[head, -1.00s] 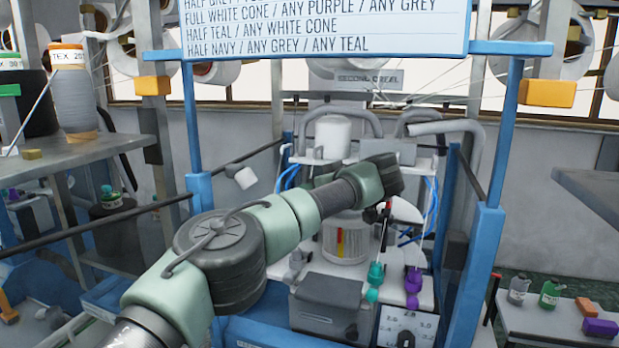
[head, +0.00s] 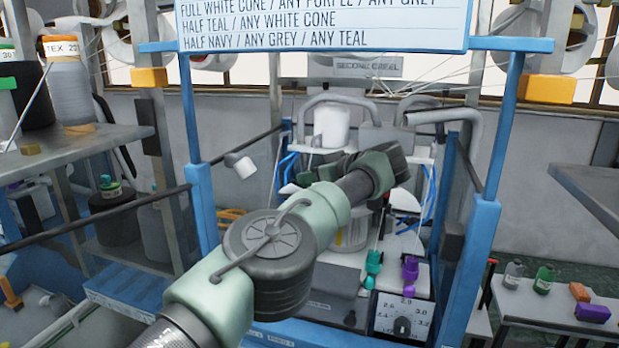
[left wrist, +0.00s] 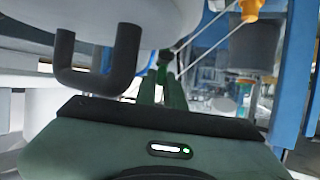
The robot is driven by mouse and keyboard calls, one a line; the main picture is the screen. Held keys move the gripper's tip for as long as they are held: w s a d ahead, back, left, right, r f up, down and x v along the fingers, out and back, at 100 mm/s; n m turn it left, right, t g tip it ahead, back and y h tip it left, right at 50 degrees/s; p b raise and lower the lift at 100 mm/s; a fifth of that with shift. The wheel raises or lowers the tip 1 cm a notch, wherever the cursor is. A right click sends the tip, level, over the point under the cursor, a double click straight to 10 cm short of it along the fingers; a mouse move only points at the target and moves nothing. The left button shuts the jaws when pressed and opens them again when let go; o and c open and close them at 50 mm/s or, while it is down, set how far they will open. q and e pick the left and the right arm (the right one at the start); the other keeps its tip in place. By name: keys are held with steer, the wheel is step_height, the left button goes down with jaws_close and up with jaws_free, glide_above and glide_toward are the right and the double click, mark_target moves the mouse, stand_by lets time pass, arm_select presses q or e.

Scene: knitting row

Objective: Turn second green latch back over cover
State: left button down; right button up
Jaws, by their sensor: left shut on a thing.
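My left gripper (left wrist: 161,82) is shut on a small green piece (left wrist: 164,58), which looks like a green latch. Only a little of it shows above the fingers in the left wrist view. A pale round body (left wrist: 125,22), perhaps the cover, hangs just left of the fingers, with a dark U-shaped handle (left wrist: 98,75) in front of it. In the head view my left arm crosses the machine from lower left, and its dark green wrist hides the latch, the cover and the fingertips. My right gripper is in neither view.
Blue posts (head: 480,240) frame the machine at both sides. A white spool (head: 331,126) stands behind my wrist. A teal piece (head: 373,262) and a purple piece (head: 410,268) stand in front, above a dial (head: 402,318). A shelf (head: 70,155) stands at left.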

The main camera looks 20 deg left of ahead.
arm_select(q)
steer(key=c, duration=1.5)
jaws_free()
steer(key=shift+f, duration=0.15)
steer(key=shift+d, duration=0.1)
steer(key=shift+s+d+b, duration=0.15)
steer(key=shift+d+b, duration=0.05)
steer(key=shift+b, duration=0.25)
steer(key=shift+b+v, duration=1.05)
steer(key=b+v, duration=0.1)
steer(key=v, duration=0.3)
steer(key=shift+d, duration=0.15)
steer(key=shift+s+d+r, duration=0.3)
steer(key=shift+d+r, duration=0.05)
steer(key=shift+r, duration=0.05)
